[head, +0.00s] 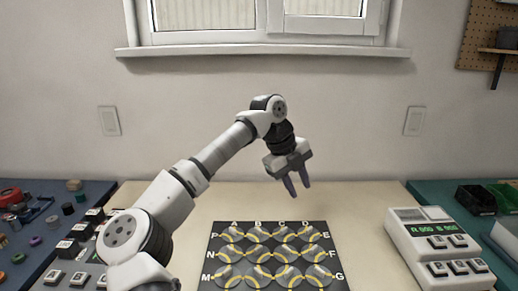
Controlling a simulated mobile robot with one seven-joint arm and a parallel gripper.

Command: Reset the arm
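My gripper (297,185) hangs in the air above the back right part of the dark board, its fingers pointing down. A narrow gap shows between the two fingers, and nothing is seen between them. My arm reaches up from the lower left of the head view and bends down at the wrist.
The dark board (216,228) has round tiles with yellow lines and letters along its edges. A white device (407,238) with a green display stands at the right. Dark keys (68,248) and small parts lie at the left.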

